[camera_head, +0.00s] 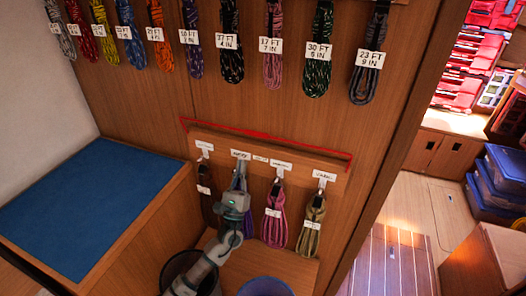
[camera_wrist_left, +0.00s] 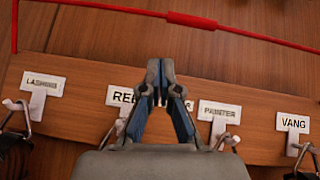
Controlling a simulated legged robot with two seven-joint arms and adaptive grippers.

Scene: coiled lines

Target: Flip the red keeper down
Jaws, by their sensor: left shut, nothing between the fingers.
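The red keeper (camera_head: 265,135) is a thin red bar along the top of the wooden hook board, above the hooks. Its left end bends down beside the board. In the left wrist view the keeper (camera_wrist_left: 250,31) crosses the top of the picture, with a thicker sleeve near its middle. My left gripper (camera_head: 239,174) is in front of the board, below the keeper. In the wrist view the gripper (camera_wrist_left: 160,70) has its fingertips together and empty, below the sleeve and apart from it in the picture. It partly covers a label. My right gripper is not in view.
The hook board (camera_head: 222,143) carries white hooks with hanging coils, including a pink coil (camera_head: 273,215) and an olive coil (camera_head: 312,222). More labelled coils hang in a row above. A blue-topped bench (camera_head: 80,205) stands left; two round bins (camera_head: 265,287) are below.

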